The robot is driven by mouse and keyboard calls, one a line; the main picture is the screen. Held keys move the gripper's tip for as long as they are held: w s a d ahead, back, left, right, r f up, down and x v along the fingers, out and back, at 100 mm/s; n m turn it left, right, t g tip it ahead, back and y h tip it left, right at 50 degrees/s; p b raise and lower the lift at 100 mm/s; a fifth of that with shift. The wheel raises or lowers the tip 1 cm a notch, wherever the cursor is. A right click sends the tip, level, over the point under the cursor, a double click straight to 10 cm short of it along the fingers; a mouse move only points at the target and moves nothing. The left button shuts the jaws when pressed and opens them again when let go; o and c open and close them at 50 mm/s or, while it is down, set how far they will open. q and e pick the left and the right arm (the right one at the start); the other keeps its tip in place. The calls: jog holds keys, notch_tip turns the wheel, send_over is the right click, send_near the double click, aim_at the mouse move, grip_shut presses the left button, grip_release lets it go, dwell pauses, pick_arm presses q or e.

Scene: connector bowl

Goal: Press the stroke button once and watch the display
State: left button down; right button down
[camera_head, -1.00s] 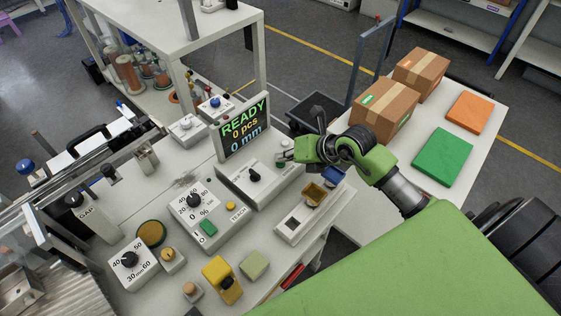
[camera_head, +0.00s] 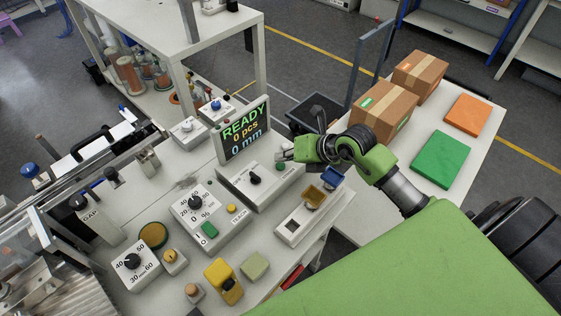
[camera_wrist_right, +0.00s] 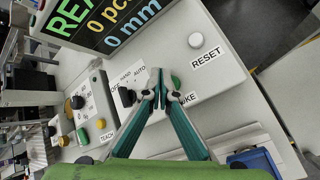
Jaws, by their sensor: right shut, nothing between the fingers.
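The display (camera_head: 243,130) stands upright on the panel and reads READY, 0 pcs, 0 mm. It is partly cut off in the right wrist view (camera_wrist_right: 100,22). The stroke button is a small green button (camera_head: 281,167) on the white box below the display. In the right wrist view the button (camera_wrist_right: 176,80) lies just right of my fingertips, its label partly hidden behind a finger. My right gripper (camera_head: 281,156) is shut and empty, its tips close to the button. I cannot tell whether they touch. My left gripper is not in view.
A black selector knob (camera_wrist_right: 127,96) and a white RESET button (camera_wrist_right: 196,40) flank the stroke button. Cardboard boxes (camera_head: 383,112) stand on the right table.

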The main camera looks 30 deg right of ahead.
aim_at(283, 166)
notch_tip(283, 166, up, 5)
jog(key=p, duration=0.4)
dwell(0.3)
jog(key=shift+f, duration=0.1)
dwell(0.7)
